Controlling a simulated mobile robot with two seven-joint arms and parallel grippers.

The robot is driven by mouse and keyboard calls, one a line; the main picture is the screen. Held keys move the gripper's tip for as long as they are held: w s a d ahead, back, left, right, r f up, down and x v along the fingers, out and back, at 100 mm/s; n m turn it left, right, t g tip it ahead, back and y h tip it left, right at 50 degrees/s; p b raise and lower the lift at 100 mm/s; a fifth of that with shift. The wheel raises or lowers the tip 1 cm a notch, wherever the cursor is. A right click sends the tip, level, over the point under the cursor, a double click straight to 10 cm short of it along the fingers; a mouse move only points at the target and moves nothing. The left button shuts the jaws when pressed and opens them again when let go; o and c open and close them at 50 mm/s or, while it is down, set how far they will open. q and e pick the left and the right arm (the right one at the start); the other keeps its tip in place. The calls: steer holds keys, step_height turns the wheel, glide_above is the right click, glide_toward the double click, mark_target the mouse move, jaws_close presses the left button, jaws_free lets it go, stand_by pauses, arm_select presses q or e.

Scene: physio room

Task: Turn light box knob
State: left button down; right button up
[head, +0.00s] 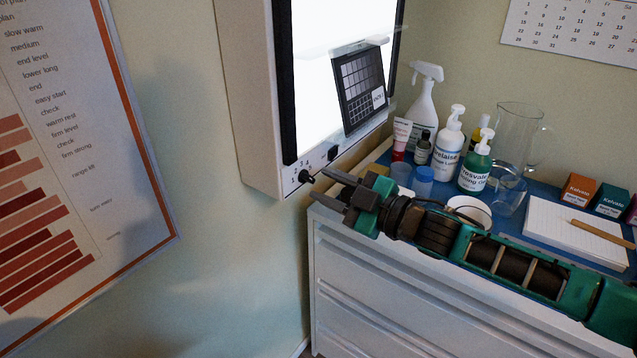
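The light box (262,120) hangs on the wall at upper centre, its white screen lit. A small black knob (305,177) sits at the lower left of its bottom panel, with small numbers printed around it. My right gripper (318,182) reaches in from the right, its two dark fingers apart with a gap between them. The fingertips are just right of the knob in the picture; I cannot tell whether they touch it. Nothing shows between the fingers. My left gripper is not in view.
A dark switch or second knob (333,153) sits on the same panel. Below my arm, a white drawer cabinet (350,290) carries bottles, a glass jug (518,135), small boxes and a notepad (560,243). A chart (75,150) hangs at left; the wall between is clear.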

mark_target(307, 178)
steer(key=shift+x, duration=1.3)
steer(key=shift+c, duration=0.4)
jaws_close()
